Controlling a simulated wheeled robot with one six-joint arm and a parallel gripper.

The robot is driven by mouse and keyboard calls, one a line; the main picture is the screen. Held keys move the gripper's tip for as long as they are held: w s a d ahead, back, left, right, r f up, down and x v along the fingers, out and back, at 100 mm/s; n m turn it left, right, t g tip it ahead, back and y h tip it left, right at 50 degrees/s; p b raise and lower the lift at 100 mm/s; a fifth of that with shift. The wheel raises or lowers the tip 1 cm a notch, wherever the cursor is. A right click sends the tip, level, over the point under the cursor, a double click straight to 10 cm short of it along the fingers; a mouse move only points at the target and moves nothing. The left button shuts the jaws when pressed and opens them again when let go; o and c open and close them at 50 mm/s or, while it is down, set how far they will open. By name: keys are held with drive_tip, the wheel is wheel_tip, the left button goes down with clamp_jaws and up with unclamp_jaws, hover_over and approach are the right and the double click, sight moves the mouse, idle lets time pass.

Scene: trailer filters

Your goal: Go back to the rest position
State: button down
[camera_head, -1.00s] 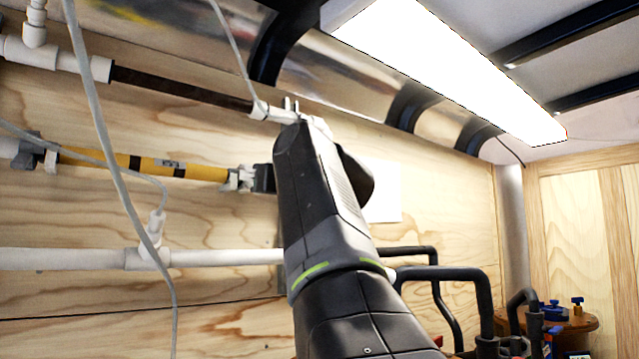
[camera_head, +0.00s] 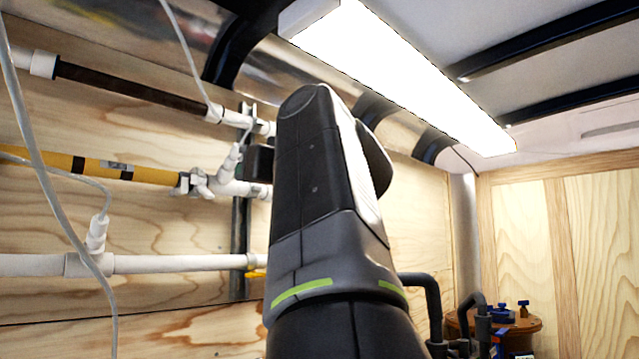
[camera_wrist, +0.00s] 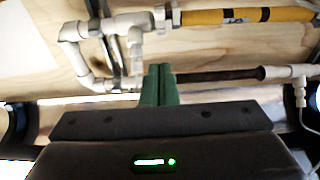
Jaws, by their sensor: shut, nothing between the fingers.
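My gripper (camera_wrist: 160,84) shows in the wrist view as two green fingers pressed together with nothing between them. It points toward the wall pipes, with white pipe fittings (camera_wrist: 112,38) beyond and to its left. I cannot tell the exact gap to the pipes. In the head view my dark arm (camera_head: 322,200) rises through the middle of the picture and hides the gripper and part of the wall behind it.
Along the plywood wall (camera_head: 160,225) run a dark brown filter tube (camera_head: 130,88), a yellow filter tube (camera_head: 130,170) and a white pipe (camera_head: 165,263). A thin white hose hangs at left. A bright ceiling lamp (camera_head: 400,75) is above. Dark pipes (camera_head: 425,295) stand at lower right.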

sight(204, 186)
drive_tip(key=shift+s+d+f, duration=0.1)
drive_tip(key=shift+s+d, duration=0.15)
drive_tip(key=shift+w+a, duration=0.1)
drive_tip(key=shift+w+a+f, duration=0.2)
drive_tip(key=shift+w+a, duration=1.1)
drive_tip(key=shift+a, duration=0.1)
drive_tip(key=shift+w+a+f, duration=0.2)
drive_tip(key=shift+w+a, duration=1.05)
drive_tip(key=shift+a, duration=0.2)
drive_tip(key=shift+w+a+f, duration=0.2)
drive_tip(key=shift+w+a, duration=1.1)
drive_tip(key=shift+a, duration=0.1)
drive_tip(key=shift+r, duration=0.1)
